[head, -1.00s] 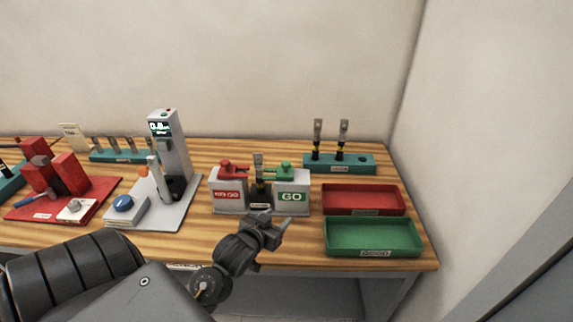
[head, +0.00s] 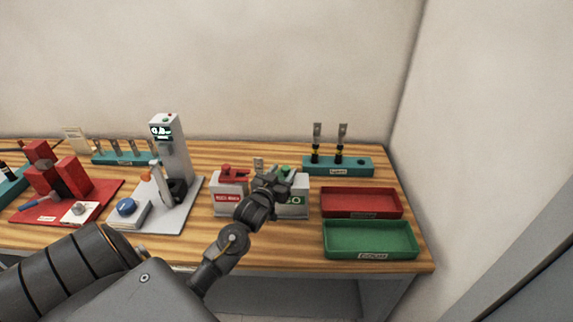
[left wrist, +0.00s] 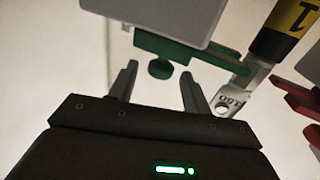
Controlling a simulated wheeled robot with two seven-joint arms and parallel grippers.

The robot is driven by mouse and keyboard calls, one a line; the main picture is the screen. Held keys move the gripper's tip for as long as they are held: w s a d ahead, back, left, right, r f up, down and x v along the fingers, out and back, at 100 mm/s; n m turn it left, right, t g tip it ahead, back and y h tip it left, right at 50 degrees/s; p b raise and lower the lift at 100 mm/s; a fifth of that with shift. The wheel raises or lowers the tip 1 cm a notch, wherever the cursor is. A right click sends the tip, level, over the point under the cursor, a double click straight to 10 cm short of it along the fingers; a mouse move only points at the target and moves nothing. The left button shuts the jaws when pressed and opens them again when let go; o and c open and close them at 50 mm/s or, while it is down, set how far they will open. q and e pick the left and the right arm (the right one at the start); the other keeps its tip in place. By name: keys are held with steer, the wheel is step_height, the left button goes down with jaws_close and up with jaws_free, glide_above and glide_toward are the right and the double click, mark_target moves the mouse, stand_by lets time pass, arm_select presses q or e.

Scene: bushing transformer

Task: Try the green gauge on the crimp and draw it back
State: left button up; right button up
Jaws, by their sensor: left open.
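The green gauge (head: 285,170) sits on top of the grey GO block (head: 293,205), partly hidden by my left gripper (head: 277,180). In the left wrist view the green gauge (left wrist: 180,51) has a round knob that shows between the two open fingers (left wrist: 157,82), with a gap on each side. My right gripper is not in view.
The red gauge (head: 233,170) sits on the block left of the lug. A red tray (head: 360,214) and a green tray (head: 369,257) lie to the right. A teal rack (head: 338,171) with two lugs stands behind. A grey tester (head: 168,150) stands left.

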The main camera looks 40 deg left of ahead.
arm_select(q)
steer(key=shift+x, duration=1.35)
steer(key=shift+c, duration=0.3)
jaws_close()
